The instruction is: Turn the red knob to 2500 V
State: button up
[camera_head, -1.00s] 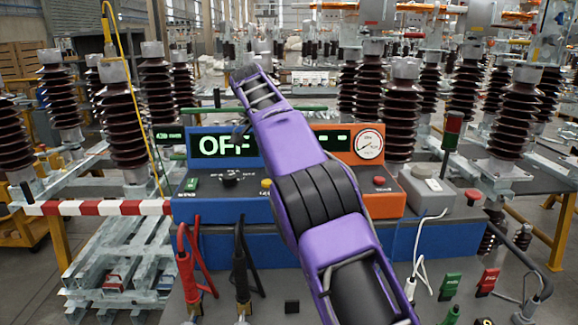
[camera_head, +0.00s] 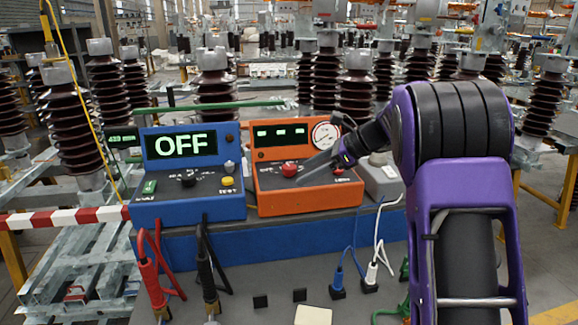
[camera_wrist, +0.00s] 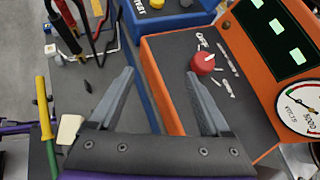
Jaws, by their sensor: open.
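The red knob (camera_head: 290,170) sits on the sloped front panel of the orange unit (camera_head: 310,196), below its display and round gauge (camera_head: 325,135). In the wrist view the red knob (camera_wrist: 203,62) shows clearly, with small white markings around it. Its exact setting is too small to read. My gripper (camera_head: 303,178) reaches in from the right over the panel, close to the knob. In the wrist view my gripper (camera_wrist: 160,74) is open and empty. Its right fingertip appears just left of the knob, and the knob is not between the fingers.
A blue unit (camera_head: 188,208) reading OFF stands left of the orange one. A grey box (camera_head: 382,180) is at its right. Red and black cable plugs (camera_head: 151,287) stand in front, with blue and white plugs (camera_head: 372,276) further right. The grey bench front has free room.

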aim_at(290, 167)
jog(key=d+r+m+t, duration=0.2)
jog(key=d+m+t, duration=0.3)
jog(key=d, duration=0.3)
jog(key=shift+y, duration=0.4)
jog(key=x, duration=1.7)
jog(key=shift+w+a, duration=0.15)
jog(key=shift+a, duration=0.25)
grip_shut()
